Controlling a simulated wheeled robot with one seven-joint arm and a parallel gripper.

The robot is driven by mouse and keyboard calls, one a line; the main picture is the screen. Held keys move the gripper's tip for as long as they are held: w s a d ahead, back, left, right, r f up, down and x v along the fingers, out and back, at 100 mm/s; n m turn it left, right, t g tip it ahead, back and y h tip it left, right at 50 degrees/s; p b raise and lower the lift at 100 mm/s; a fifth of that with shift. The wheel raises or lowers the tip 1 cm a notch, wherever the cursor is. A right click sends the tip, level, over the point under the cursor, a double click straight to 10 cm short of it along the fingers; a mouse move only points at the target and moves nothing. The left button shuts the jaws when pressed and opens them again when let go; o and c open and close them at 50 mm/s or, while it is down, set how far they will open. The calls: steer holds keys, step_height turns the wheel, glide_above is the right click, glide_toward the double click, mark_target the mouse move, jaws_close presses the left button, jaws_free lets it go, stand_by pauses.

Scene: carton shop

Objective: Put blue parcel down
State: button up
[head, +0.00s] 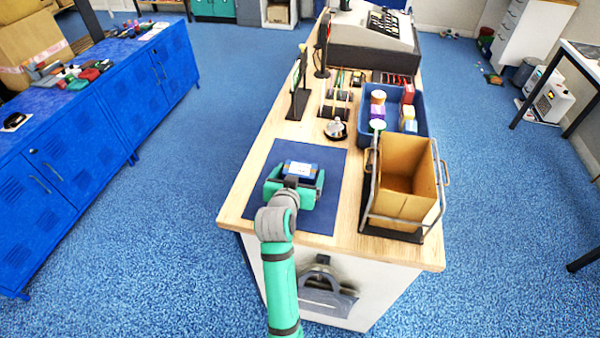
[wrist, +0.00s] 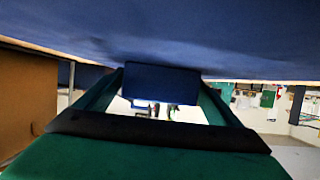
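The blue parcel (head: 299,169), a small box with a white label on top, is over the dark blue mat (head: 318,222) on the wooden counter. My green gripper (head: 294,186) has its fingers on either side of the parcel. In the wrist view the parcel (wrist: 160,83) sits between the two fingers, which appear closed on it. The mat (wrist: 180,35) fills the top of that view, close to the parcel. I cannot tell whether the parcel touches the mat.
A brown carton (head: 407,177) in a metal frame stands right of the mat. A blue tray (head: 421,122) with bottles and small boxes is behind it. A bell (head: 335,129) and small stands are beyond the mat. The mat's front part is bare.

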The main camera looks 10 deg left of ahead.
steer(key=shift+r, duration=0.1)
steer(key=shift+s+r, duration=0.1)
steer(key=shift+s, duration=0.05)
steer(key=v, duration=1.1)
steer(key=shift+s+r, duration=0.2)
steer(key=shift+s, duration=0.1)
steer(key=shift+d, duration=0.1)
